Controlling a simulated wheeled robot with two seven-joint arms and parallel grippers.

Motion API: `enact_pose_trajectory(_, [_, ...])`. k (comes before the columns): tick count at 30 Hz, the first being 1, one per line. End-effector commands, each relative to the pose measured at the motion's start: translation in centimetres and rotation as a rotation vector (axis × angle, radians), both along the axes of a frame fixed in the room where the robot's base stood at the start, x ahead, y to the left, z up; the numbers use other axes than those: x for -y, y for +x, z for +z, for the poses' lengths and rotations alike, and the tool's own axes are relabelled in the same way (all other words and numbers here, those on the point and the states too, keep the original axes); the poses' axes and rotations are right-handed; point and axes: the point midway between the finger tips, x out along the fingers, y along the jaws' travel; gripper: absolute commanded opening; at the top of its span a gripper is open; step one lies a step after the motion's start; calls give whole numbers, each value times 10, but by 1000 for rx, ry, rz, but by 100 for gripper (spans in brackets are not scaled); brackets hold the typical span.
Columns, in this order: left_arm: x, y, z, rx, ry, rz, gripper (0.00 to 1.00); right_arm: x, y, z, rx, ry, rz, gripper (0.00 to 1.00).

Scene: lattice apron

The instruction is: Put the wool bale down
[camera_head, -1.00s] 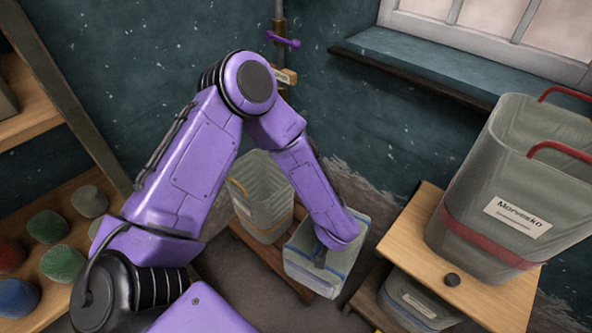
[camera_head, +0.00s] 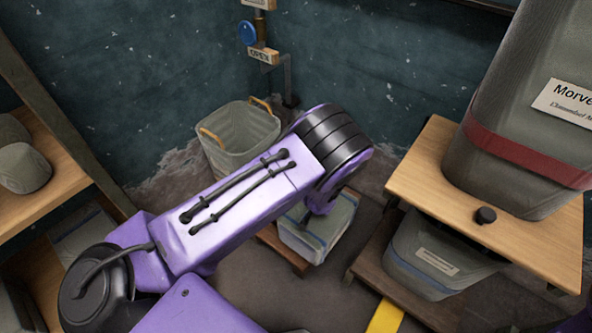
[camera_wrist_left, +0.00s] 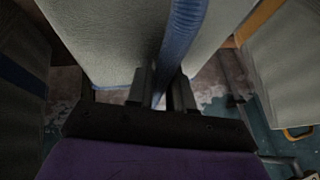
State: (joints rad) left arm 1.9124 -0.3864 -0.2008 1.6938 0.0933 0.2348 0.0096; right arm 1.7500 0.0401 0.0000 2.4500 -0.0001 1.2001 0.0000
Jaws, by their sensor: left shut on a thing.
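The wool bale (camera_head: 314,246) is a pale grey-green block with a blue strap, low in the middle of the head view, partly hidden by my left arm. In the left wrist view the bale (camera_wrist_left: 105,35) fills the top, its blue strap (camera_wrist_left: 183,35) running down between the fingers. My left gripper (camera_wrist_left: 162,88) is shut on the bale at the strap. The arm hides this gripper in the head view. The bale is just above or on a low wooden platform (camera_head: 284,251); I cannot tell whether it touches. My right gripper is not in view.
A grey basket with orange handles (camera_head: 240,146) stands behind the bale by the wall. At right, a wooden stand (camera_head: 425,170) bears a big red-banded bin (camera_head: 510,130), with another bin (camera_head: 435,255) below. Wooden shelves (camera_head: 75,155) are at left.

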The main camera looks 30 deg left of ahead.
Motion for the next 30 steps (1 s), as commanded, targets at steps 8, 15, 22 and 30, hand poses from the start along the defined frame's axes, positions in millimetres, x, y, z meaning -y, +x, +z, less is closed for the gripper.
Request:
enact_pose_trajectory(8, [-42,14,-22,6,-2,8,0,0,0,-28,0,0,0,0])
enact_pose_trajectory(15, [-87,29,-49,8,-3,6,0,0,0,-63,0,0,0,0])
enact_pose_trajectory(22, [-113,38,-83,7,-2,5,0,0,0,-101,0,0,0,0])
enact_pose_trajectory(30, [-125,42,-94,7,-1,2,0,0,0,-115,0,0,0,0])
